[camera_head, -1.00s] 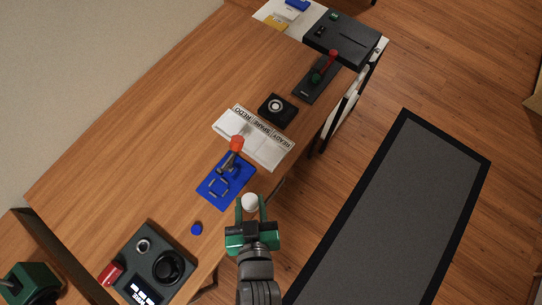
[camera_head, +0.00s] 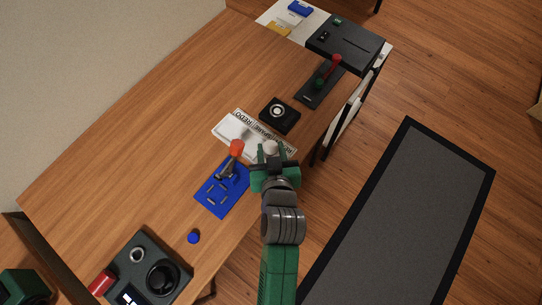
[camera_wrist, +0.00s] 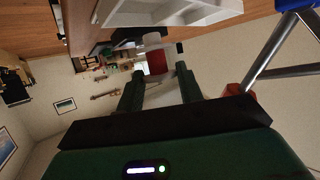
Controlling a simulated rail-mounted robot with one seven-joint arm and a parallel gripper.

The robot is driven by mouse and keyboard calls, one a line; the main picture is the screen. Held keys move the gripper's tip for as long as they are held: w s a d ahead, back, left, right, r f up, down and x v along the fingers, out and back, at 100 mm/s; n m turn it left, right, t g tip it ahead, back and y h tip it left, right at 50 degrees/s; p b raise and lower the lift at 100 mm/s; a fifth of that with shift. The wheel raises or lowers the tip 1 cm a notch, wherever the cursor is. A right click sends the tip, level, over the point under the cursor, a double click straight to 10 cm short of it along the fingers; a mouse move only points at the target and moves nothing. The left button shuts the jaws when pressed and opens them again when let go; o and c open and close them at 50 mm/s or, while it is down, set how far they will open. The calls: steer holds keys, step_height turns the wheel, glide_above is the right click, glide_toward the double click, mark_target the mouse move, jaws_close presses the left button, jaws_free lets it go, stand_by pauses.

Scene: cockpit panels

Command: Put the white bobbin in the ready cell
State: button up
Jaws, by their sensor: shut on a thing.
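The white bobbin (camera_head: 270,147) is between the fingertips of my gripper (camera_head: 270,153), which is shut on it. In the wrist view a white and red shape (camera_wrist: 155,52) shows between the fingers (camera_wrist: 159,75); I cannot tell whether all of it is the bobbin. The white labelled tray (camera_head: 228,124) has cells marked redo, spare and ready, lettered upside down in the head view. Ready is the right-hand cell, and my gripper and the bobbin cover part of it. The bobbin appears above or at this end; the height gap is unclear.
A blue fixture (camera_head: 217,195) with an orange-knobbed lever (camera_head: 236,149) stands just left of my gripper. A black box with a round dial (camera_head: 279,114) is behind the tray. A blue cap (camera_head: 194,237) lies nearer. The table's left side is clear.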

step_height(320, 180, down, 3)
steer(key=shift+f+b, duration=0.2)
steer(key=shift+b, duration=0.25)
steer(key=shift+f, duration=0.2)
steer(key=o, duration=1)
steer(key=shift+r, duration=0.25)
steer(key=p+v, duration=0.2)
steer(key=v, duration=1)
